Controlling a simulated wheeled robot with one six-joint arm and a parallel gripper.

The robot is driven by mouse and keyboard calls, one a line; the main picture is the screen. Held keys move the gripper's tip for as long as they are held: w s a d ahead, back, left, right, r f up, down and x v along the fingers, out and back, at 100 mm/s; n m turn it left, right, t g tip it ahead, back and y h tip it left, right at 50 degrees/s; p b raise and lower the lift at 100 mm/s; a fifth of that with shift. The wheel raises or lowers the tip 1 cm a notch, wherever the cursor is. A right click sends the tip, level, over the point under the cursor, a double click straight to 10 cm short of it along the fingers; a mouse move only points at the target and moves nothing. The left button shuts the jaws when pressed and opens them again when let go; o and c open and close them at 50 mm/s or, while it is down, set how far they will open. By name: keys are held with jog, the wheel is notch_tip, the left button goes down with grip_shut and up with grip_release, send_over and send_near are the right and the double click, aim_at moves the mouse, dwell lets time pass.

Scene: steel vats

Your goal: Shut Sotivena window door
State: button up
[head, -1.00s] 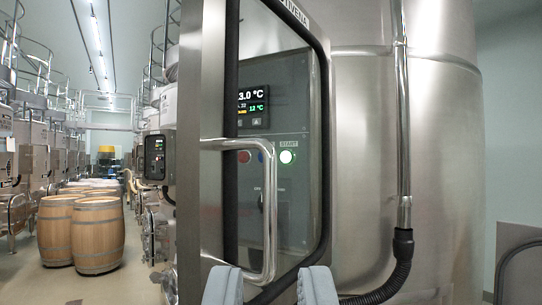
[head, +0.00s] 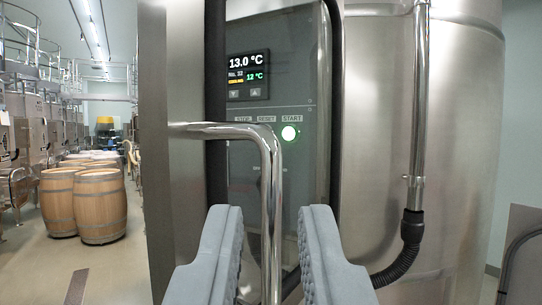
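The window door (head: 180,80) has a steel left edge, a dark seal and a clear pane. Its left edge appears to stand out toward me, so it looks ajar; the gap itself is hidden. A bent chrome bar handle (head: 269,185) is on the door's left part. My gripper (head: 272,215) is open, with one grey finger on each side of the handle's upright bar. Space shows between the bar and each finger, and the bar's lower end is between them.
A large steel vat (head: 460,130) stands right behind the door. A vertical pipe (head: 420,100) and black corrugated hose (head: 405,250) run close to the right of my gripper. Wooden barrels (head: 97,205) stand at left, with open floor before them.

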aim_at(270, 194)
jog(key=shift+x, duration=2.55)
jog(key=shift+c, duration=0.2)
grip_shut()
